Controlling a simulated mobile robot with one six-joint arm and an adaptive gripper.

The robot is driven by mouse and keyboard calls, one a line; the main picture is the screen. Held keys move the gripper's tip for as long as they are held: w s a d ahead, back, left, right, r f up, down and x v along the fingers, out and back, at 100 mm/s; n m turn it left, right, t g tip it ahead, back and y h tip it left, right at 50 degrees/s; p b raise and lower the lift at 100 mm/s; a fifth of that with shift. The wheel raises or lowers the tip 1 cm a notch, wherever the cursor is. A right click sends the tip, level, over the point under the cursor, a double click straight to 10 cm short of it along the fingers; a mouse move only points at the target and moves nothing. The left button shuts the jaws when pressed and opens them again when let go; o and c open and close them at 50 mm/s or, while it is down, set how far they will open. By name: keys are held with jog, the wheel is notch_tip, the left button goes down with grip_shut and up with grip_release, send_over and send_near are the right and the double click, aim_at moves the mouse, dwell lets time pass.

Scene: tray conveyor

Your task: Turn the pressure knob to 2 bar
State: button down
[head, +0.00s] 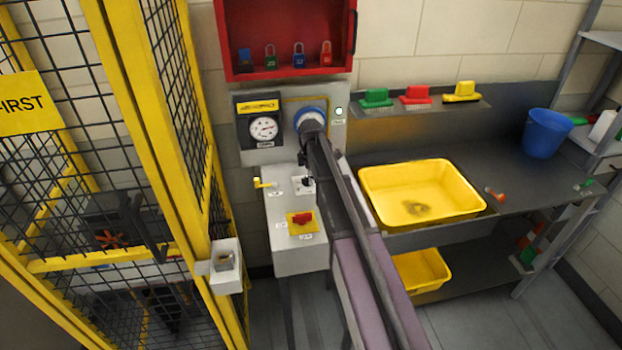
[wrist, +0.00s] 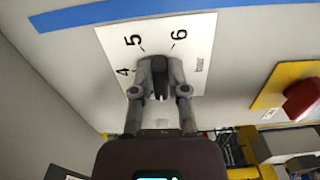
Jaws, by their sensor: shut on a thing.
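In the wrist view the dark pressure knob (wrist: 159,80) sits on a white scale plate (wrist: 197,42) with the figures 4, 5 and 6 showing. My gripper (wrist: 160,72) is shut on the knob, with one finger on each side. In the head view the scale plate (head: 297,187) is on top of the pale box, largely behind my arm. A round white gauge (head: 263,128) is on the wall panel; its needle is too small to read.
A red switch on a yellow plate (head: 302,222) is close in front of the knob. A yellow-handled valve (head: 264,184) is at the box's left. Yellow fencing (head: 165,120) stands left. A yellow tub (head: 375,190) is on the bench at right.

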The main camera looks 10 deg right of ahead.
jog(key=n, duration=0.6)
jog(key=shift+w+n, duration=0.25)
jog(key=shift+n, duration=0.15)
jog(key=c, duration=0.6)
grip_release()
jog(key=shift+c, duration=0.2)
jog(key=shift+a, duration=0.1)
jog(key=shift+r, duration=0.1)
